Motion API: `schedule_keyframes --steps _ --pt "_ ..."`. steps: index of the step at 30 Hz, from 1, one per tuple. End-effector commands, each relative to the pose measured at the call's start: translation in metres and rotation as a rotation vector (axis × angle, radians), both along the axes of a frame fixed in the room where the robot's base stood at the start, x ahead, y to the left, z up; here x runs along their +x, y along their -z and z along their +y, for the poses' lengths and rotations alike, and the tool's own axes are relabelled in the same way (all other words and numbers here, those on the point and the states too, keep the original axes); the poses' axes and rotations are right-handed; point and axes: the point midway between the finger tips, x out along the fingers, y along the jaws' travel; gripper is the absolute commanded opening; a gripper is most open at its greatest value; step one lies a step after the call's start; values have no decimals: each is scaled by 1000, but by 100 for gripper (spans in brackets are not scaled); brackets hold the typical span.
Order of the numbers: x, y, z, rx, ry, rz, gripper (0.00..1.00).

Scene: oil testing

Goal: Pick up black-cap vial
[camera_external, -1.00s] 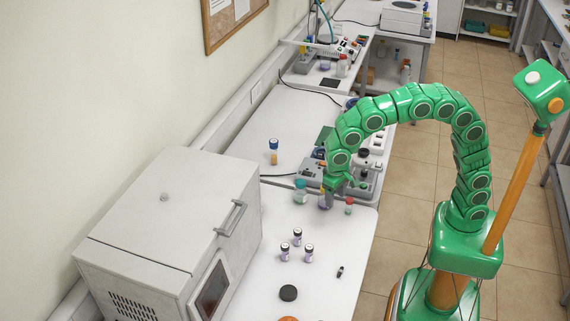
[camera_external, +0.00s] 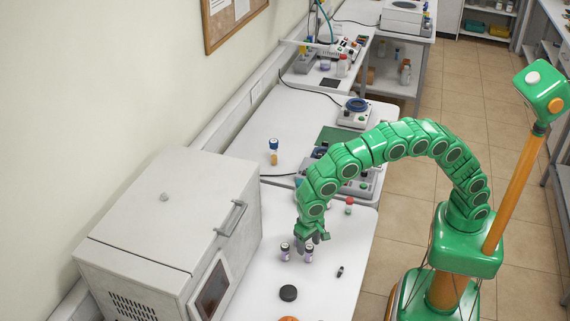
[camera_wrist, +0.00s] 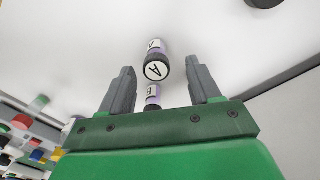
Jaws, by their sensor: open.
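Small vials with dark caps and pale lettered tops stand on the white bench. In the external view one vial (camera_external: 284,251) is at the left and another vial (camera_external: 308,253) is below my gripper (camera_external: 312,238); a third is hidden behind the gripper. In the wrist view a vial with a black-rimmed cap marked A (camera_wrist: 156,68) shows between my open, empty fingers (camera_wrist: 163,76), near their tips. A second lettered vial (camera_wrist: 152,98) shows nearer the palm, partly hidden by it. Contact with the fingers is not visible.
A big grey oven-like box (camera_external: 165,220) stands left of the vials. A black disc (camera_external: 288,293) and a small dark item (camera_external: 340,271) lie on the bench (camera_external: 335,295). A red-capped vial (camera_external: 349,206) stands farther back. The front right of the bench is mostly clear.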

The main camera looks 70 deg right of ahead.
Motion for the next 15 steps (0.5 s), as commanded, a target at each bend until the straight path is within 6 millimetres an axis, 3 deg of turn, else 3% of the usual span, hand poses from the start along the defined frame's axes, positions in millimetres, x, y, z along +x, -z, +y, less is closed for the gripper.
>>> schedule_keyframes --steps 8,15 --pt "-2 19 -1 -2 -1 3 62" --pt "-4 51 -4 -4 -1 5 62"
